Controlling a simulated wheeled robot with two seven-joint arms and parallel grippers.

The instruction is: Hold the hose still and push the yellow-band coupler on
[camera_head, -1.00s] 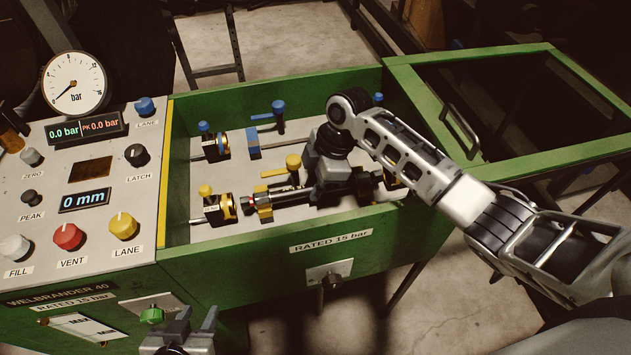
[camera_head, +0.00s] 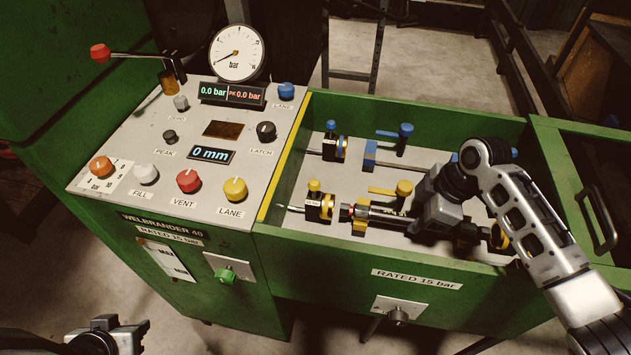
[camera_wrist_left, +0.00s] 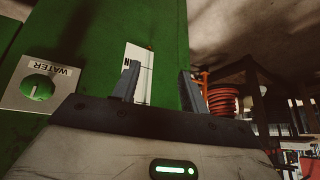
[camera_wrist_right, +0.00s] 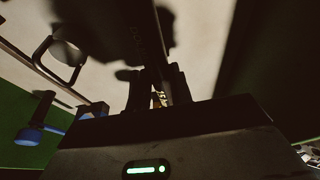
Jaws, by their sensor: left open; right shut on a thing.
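The black hose (camera_head: 387,219) lies along the front lane of the green-walled tray, its red-and-metal left end (camera_head: 346,212) facing a yellow-banded fitting (camera_head: 326,207), which looks like the coupler. A narrow gap seems to part them. My right gripper (camera_head: 425,222) is shut on the hose right of the yellow block; its fingers hide that stretch. In the right wrist view the fingers (camera_wrist_right: 160,92) are dark and the grip is hard to see. My left gripper (camera_head: 108,330) is open and empty, low at the left, outside the machine; its spread fingers show in the left wrist view (camera_wrist_left: 160,85).
The panel (camera_head: 228,130) with knobs and gauge (camera_head: 238,53) stands left of the tray. A blue-marked lane (camera_head: 369,155) runs behind. Another yellow-and-black part (camera_head: 498,237) sits at the right. The tray's front wall (camera_head: 320,255) and a green water knob (camera_head: 226,276) face the left gripper's side.

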